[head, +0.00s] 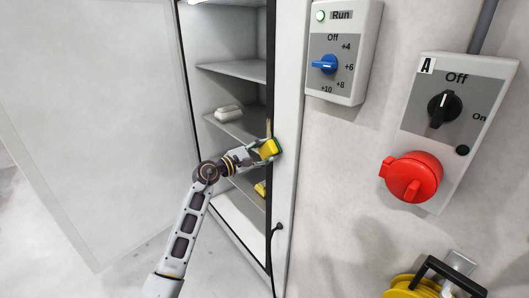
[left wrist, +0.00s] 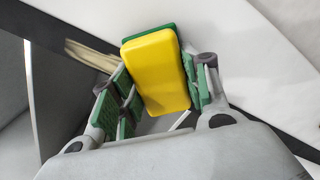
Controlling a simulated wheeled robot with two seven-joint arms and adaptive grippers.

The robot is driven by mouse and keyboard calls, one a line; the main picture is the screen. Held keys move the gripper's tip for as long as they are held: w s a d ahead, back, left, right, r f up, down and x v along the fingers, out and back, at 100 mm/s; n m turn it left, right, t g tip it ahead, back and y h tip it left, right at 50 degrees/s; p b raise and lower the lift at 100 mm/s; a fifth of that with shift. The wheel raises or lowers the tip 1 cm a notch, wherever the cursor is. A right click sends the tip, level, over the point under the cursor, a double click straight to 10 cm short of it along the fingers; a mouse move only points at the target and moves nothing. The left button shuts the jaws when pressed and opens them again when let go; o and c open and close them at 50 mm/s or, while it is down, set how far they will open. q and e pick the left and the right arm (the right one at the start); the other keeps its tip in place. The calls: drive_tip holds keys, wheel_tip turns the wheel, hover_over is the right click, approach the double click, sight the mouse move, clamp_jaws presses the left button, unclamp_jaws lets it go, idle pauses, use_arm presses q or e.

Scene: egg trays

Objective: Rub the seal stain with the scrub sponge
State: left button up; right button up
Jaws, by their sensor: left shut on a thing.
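The scrub sponge (head: 270,147), yellow with a green scrub layer, is held in my left gripper (head: 262,151) by the cabinet's door frame. In the left wrist view the sponge (left wrist: 160,72) sits between the green finger pads of my left gripper (left wrist: 155,82), its green layer on the far side. The dark seal (head: 270,60) runs down the cabinet opening's right edge. A tan stain (left wrist: 92,56) shows on the seal just left of the sponge; part may be hidden behind the sponge. I cannot tell whether the sponge touches the seal. My right gripper is not in view.
The cabinet door (head: 90,110) stands open at left. Control boxes (head: 345,85) and a red plug (head: 411,177) are on the right wall.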

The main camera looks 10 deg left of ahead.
sight(266, 142)
use_arm(q)
drive_tip(key=shift+w+r+p, duration=0.1)
drive_tip(key=shift+r+p, duration=0.65)
drive_tip(key=shift+r, duration=0.4)
drive_tip(key=shift+w+a+b, duration=1.25)
drive_tip(key=shift+a, duration=0.25)
drive_tip(key=shift+r, duration=0.1)
drive_tip(key=shift+r+p, duration=0.75)
drive_tip(key=shift+r, duration=0.3)
drive_tip(key=shift+s, duration=0.1)
drive_tip(key=shift+s+d+p, duration=0.5)
drive_tip(key=shift+s+d, duration=0.1)
drive_tip(key=shift+d, duration=0.25)
drive_tip(key=shift+s+d+p, duration=0.45)
drive_tip(key=shift+s+d, duration=0.1)
drive_tip(key=shift+d, duration=0.25)
